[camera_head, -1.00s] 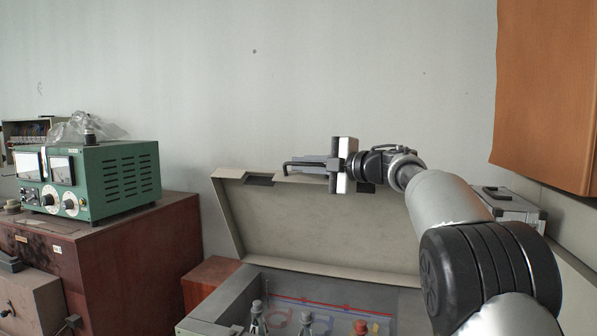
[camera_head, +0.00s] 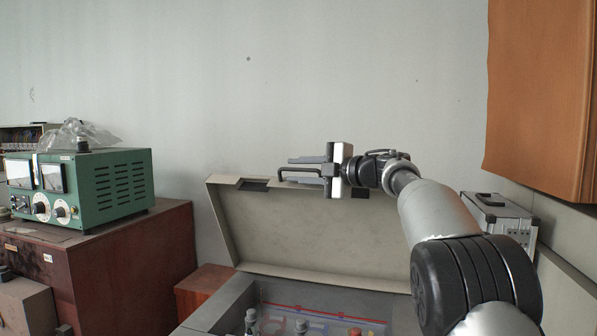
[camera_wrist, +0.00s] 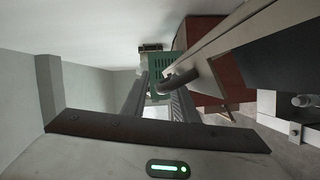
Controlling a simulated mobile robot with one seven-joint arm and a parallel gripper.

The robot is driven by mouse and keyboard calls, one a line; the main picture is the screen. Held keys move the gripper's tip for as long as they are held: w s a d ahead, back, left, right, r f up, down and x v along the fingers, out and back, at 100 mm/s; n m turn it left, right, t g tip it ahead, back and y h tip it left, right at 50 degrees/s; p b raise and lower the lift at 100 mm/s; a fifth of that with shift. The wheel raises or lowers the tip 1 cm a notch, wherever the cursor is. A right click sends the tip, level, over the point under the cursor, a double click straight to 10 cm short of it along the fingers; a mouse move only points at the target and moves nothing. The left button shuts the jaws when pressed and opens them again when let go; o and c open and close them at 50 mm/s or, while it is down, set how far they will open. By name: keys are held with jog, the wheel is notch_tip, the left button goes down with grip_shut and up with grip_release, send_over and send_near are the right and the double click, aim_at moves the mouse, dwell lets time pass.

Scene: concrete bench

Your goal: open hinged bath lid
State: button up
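The grey bath lid (camera_head: 320,235) stands raised and leans back behind the bath (camera_head: 228,304), its inner face toward me. A dark bar handle (camera_head: 298,171) is at its top edge; it also shows in the wrist view (camera_wrist: 178,80). My gripper (camera_head: 302,170) is at that edge, pointing left. Its two fingers are apart, one above and one below the handle, with gaps visible. In the wrist view my gripper (camera_wrist: 156,88) also shows its fingers spread. Whether a finger touches the handle I cannot tell.
Several bottle tops, one red-capped (camera_head: 355,332), show inside the bath. A green meter box (camera_head: 110,186) stands on a brown cabinet (camera_head: 140,250) at left. A silver case (camera_head: 497,215) stands behind my arm, and an orange-brown wall cabinet (camera_head: 540,100) hangs at upper right. The wall above the lid is clear.

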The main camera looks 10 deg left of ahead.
jog(key=shift+d, duration=0.1)
jog(key=b+v, duration=0.3)
jog(key=v, duration=1.4)
jog(key=shift+r+b, duration=0.15)
jog(key=shift+b, duration=0.25)
jog(key=shift+s+d, duration=0.1)
jog(key=shift+s, duration=0.05)
